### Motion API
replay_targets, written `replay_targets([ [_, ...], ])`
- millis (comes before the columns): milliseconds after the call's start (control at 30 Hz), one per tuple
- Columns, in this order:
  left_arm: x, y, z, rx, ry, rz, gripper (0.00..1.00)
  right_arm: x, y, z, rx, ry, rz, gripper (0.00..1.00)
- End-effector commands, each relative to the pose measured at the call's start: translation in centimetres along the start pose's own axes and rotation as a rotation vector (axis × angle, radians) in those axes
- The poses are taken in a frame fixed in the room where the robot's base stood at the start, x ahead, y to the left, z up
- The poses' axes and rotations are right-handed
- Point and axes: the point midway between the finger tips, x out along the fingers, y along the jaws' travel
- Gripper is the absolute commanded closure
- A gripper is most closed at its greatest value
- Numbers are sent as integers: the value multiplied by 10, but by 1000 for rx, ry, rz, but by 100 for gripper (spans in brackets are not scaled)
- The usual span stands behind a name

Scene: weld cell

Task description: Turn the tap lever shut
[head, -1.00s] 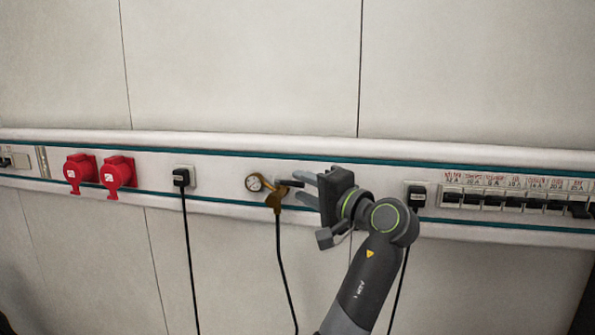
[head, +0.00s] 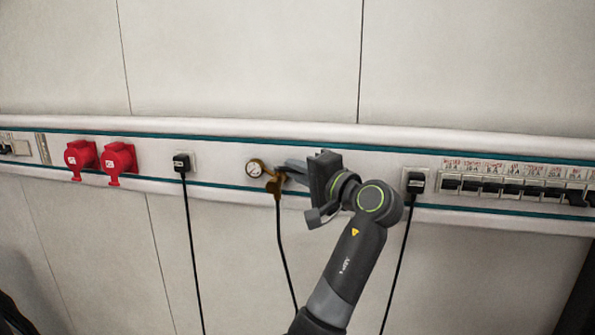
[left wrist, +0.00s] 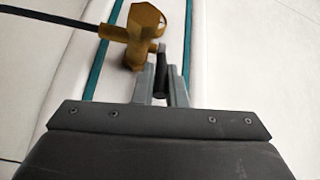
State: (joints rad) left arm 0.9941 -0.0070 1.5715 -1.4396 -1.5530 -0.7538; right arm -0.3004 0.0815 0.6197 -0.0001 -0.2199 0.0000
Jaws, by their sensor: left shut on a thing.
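The brass tap (head: 271,182) sits on the wall rail, with a round white gauge (head: 255,168) at its left and a dark hose hanging below. The brass tap body also shows at the top of the left wrist view (left wrist: 137,38). Its dark lever (left wrist: 160,72) sticks out from the tap between my fingers. My left gripper (head: 289,174) is at the tap's right side, and in the left wrist view its fingers (left wrist: 160,88) are shut on the lever. In the head view the fingers hide most of the lever. My right gripper is not in view.
Two red sockets (head: 118,158) are on the rail at the left. A black plug (head: 181,162) with a hanging cable is left of the gauge, and another plug (head: 416,182) is right of my arm. A row of breakers (head: 510,187) is at the far right.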

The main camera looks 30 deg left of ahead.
Motion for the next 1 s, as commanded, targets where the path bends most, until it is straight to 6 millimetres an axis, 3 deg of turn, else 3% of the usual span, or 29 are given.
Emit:
replay_targets([
  [500, 4, 3, -8, 11, -205, -38, 100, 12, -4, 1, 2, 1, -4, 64],
  [867, 5, 3, -8, 11, -216, -40, 100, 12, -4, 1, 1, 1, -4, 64],
  [900, 5, 3, -8, 11, -215, -40, 83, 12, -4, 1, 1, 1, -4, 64],
  [1000, 5, 3, -8, 11, -215, -41, 70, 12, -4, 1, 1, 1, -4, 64],
])
